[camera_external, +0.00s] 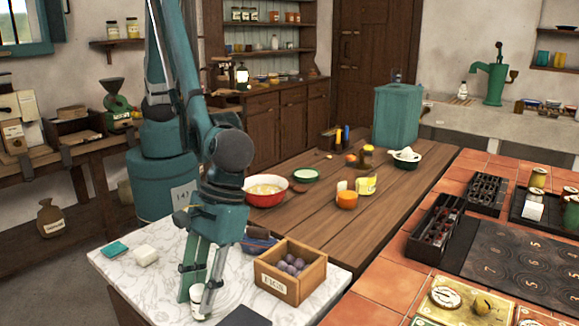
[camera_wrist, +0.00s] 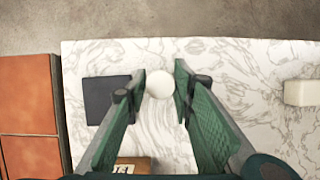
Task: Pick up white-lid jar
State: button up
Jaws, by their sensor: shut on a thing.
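The white-lid jar (camera_external: 197,292) is near the front edge of the marble worktop, partly hidden by my fingers. In the wrist view its round white lid (camera_wrist: 160,84) sits between the two green fingers. My gripper (camera_external: 203,300) points down and is shut on the jar, one finger on each side; it also shows in the wrist view (camera_wrist: 160,74). The jar looks upright and at the worktop's surface; I cannot tell whether it is lifted at all.
A dark square slab (camera_wrist: 104,98) lies close beside the jar. A wooden crate (camera_external: 277,286) of dark round items stands to the right. A white block (camera_external: 145,255) and a teal block (camera_external: 115,248) lie to the left. Bare marble (camera_external: 140,283) is left of the gripper.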

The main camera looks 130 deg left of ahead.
aim_at(198, 288)
jog(key=shift+r, duration=0.1)
jog(key=shift+r+p, duration=0.65)
jog(key=shift+r, duration=4.3)
jog(key=shift+s, duration=0.1)
